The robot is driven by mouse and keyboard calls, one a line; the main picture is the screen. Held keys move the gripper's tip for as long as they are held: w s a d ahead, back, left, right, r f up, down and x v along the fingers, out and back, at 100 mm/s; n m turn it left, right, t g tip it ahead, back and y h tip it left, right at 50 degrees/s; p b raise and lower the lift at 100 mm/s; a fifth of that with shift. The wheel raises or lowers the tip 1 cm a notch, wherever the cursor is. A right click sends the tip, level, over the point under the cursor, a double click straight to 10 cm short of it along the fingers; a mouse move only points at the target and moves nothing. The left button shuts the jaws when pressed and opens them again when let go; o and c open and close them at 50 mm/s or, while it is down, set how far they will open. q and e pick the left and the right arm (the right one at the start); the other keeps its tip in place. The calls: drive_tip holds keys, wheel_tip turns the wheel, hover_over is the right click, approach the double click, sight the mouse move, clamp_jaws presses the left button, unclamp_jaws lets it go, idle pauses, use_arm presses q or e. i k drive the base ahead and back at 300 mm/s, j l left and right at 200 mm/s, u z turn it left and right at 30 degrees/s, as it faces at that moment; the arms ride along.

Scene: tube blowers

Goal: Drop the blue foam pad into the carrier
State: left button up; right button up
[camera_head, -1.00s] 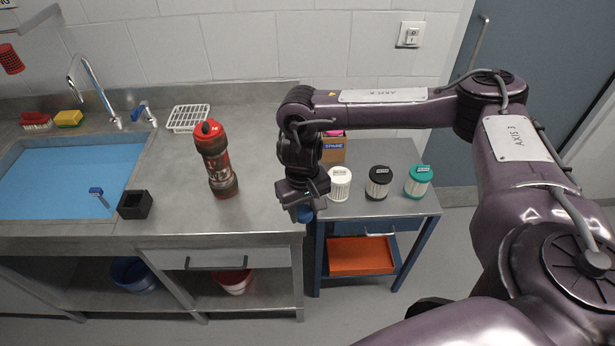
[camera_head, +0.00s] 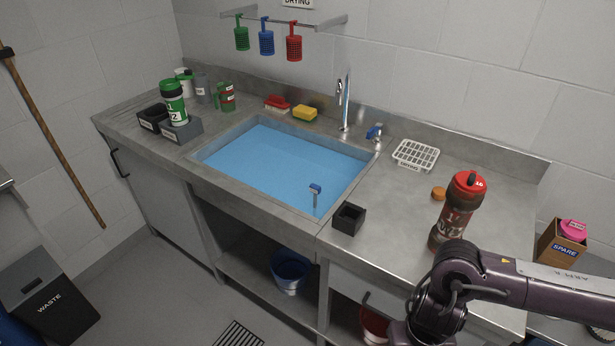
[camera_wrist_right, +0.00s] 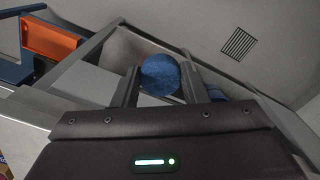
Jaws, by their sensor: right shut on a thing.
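A round blue foam pad (camera_wrist_right: 160,74) sits between the fingertips of my right gripper (camera_wrist_right: 161,88), which is shut on it, in the wrist view. In the head view my right arm enters at the lower right; its fingertips and the pad do not show there. A red and dark canister with a red cap (camera_head: 458,208) stands upright on the counter, just beyond my arm. A green and white canister (camera_head: 173,102) stands in a grey holder (camera_head: 182,131) at the left. No label says which is the carrier. My left gripper is out of view.
A sink of blue water (camera_head: 275,165) fills the middle of the counter. A black square cup (camera_head: 349,219), a white rack (camera_head: 416,155) and an orange disc (camera_head: 438,193) lie to its right. Green, blue and red baskets (camera_head: 266,42) hang above. A cardboard box (camera_head: 561,241) stands at far right.

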sight(179, 118)
drive_tip(key=i+j, duration=0.15)
drive_tip(key=j, duration=0.2)
drive_tip(key=i+j, duration=0.1)
drive_tip(key=j, duration=0.3)
drive_tip(key=i+j, duration=0.15)
drive_tip(key=j, duration=0.2)
drive_tip(key=i+j, duration=0.15)
drive_tip(key=j, duration=0.2)
drive_tip(key=i+j, duration=0.1)
drive_tip(key=j, duration=0.3)
drive_tip(key=i+j, duration=0.15)
drive_tip(key=j, duration=0.2)
drive_tip(key=i+j, duration=0.15)
drive_tip(key=j, duration=0.25)
